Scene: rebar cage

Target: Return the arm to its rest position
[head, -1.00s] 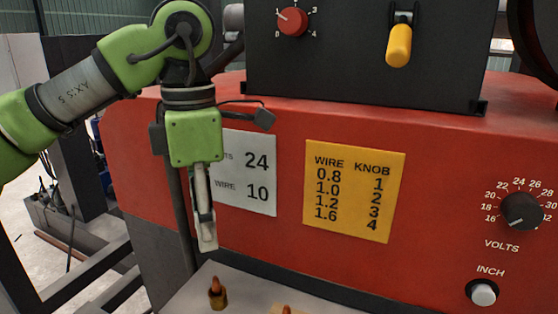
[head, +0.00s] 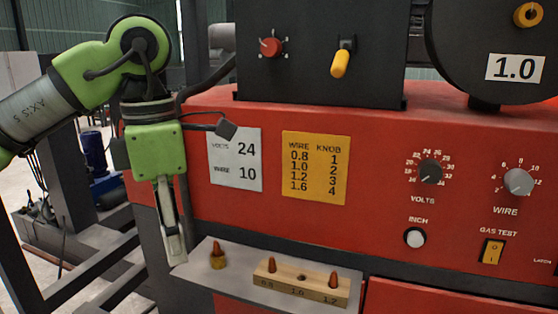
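My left arm, green and grey, comes in from the left and bends down at the wrist. Its gripper (head: 174,247) points down in front of the red machine (head: 385,130), left of the white label (head: 235,160). The fingers show edge-on, so their opening cannot be told; nothing shows held in them. The fingertips hang by the left end of the pale shelf (head: 203,275). My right arm and gripper are not in view.
A brass tip (head: 217,256) stands on the shelf beside a wooden block (head: 301,282) holding two copper tips, with an empty hole between them. Above are a red knob (head: 271,47), a yellow lever (head: 341,60) and a black spool cover (head: 490,35) marked 1.0.

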